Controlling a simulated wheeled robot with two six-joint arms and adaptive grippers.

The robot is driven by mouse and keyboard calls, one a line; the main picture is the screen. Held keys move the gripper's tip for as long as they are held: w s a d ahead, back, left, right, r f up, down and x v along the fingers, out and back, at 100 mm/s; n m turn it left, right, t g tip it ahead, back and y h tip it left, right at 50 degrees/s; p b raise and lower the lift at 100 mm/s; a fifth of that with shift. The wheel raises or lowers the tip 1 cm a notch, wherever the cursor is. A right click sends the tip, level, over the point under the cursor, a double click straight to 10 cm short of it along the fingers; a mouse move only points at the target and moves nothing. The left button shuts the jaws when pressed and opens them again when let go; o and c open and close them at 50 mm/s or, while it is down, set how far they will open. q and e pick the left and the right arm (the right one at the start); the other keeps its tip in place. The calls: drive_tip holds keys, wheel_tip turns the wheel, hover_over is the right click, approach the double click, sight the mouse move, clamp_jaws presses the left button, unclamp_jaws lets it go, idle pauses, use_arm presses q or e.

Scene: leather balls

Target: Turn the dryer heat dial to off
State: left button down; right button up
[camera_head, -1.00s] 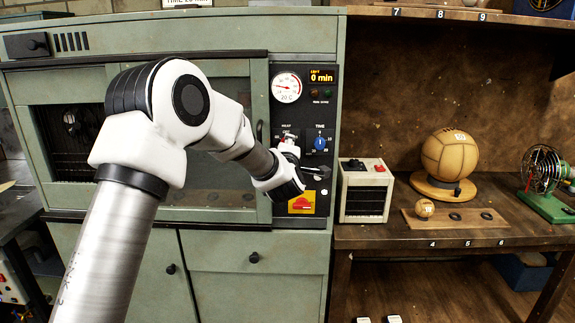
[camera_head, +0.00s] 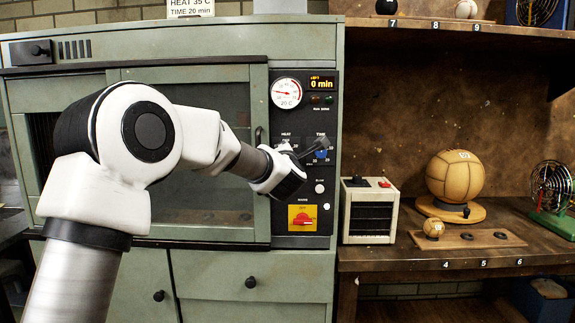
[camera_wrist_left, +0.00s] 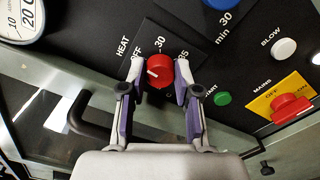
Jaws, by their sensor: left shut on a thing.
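The red heat dial (camera_wrist_left: 160,70) sits on the black control panel under the HEAT label, with OFF, 30 and 35 marks around it. In the left wrist view its white mark is on the dial's left side; I cannot tell which setting it marks. My left gripper (camera_wrist_left: 157,82) has one finger on each side of the dial and is shut on it. In the head view my left gripper (camera_head: 303,152) is at the panel and hides the dial. My right gripper is not in view.
Close to the gripper are the blue time dial (camera_head: 321,154), white blow button (camera_head: 319,188), green start button (camera_wrist_left: 222,98) and red mains switch (camera_head: 302,219). The display (camera_head: 322,84) reads 0 min. A door handle (camera_wrist_left: 90,120) is left of the panel. A shelf with leather balls stands right.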

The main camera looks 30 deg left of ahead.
use_arm(q)
drive_tip(key=shift+f, duration=0.2)
idle(0.4)
drive_tip(key=c, duration=0.8)
unclamp_jaws()
drive_tip(key=shift+c, duration=0.2)
drive_tip(key=shift+s+a+r+n, duration=0.1)
drive_tip(key=shift+n, duration=0.2)
drive_tip(key=shift+s, duration=0.1)
drive_tip(key=v, duration=1.2)
